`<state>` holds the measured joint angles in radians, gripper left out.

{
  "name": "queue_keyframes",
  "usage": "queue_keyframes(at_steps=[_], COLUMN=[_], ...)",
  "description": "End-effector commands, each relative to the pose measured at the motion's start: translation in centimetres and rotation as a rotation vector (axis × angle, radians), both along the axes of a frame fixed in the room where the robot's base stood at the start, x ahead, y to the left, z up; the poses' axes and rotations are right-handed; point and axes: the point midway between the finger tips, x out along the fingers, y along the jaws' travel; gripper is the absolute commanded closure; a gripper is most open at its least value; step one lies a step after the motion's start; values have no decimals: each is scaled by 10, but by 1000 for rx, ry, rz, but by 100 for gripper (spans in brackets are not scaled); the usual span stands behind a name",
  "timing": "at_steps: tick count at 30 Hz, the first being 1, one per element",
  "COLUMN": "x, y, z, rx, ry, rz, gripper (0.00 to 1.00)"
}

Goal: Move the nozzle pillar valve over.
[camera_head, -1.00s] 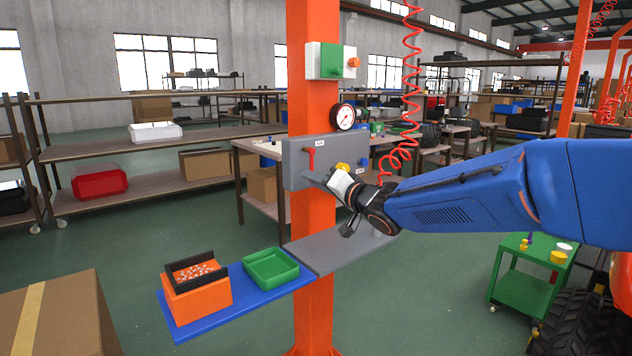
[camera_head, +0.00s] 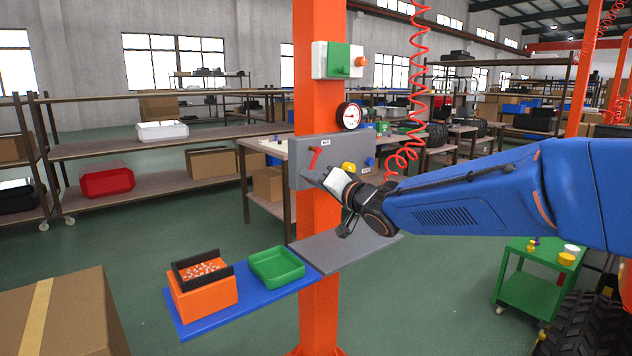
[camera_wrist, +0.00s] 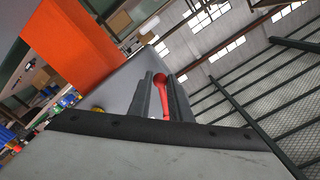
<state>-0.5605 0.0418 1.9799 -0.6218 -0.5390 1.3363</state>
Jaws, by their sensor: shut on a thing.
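The valve is a red lever (camera_head: 315,157) on the grey panel (camera_head: 300,148) of the orange pillar (camera_head: 319,100), under a small white label too small to read. My gripper (camera_head: 312,179) reaches in from the right, at the lever's lower end. In the wrist view the red lever (camera_wrist: 160,84) stands between the two grey fingers of my gripper (camera_wrist: 160,100), which are shut on it. The lever leans a little in the head view. Part of it is hidden by the fingers.
A yellow knob (camera_head: 348,167) and a blue knob (camera_head: 370,162) sit on the panel close to my gripper. A gauge (camera_head: 349,116) is above. Below are a grey shelf (camera_head: 325,255), a green tray (camera_head: 277,267) and an orange bin (camera_head: 203,298). A red coiled hose (camera_head: 420,60) hangs right.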

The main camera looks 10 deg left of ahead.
Motion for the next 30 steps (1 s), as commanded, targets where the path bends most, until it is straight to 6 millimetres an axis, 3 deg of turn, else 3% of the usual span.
queue_keyframes(at_steps=[19, 30], x=[-10, -20], y=[8, 17], z=[5, 19], rx=[-2, 0], ry=[1, 0], rz=[1, 1], gripper=[95, 95])
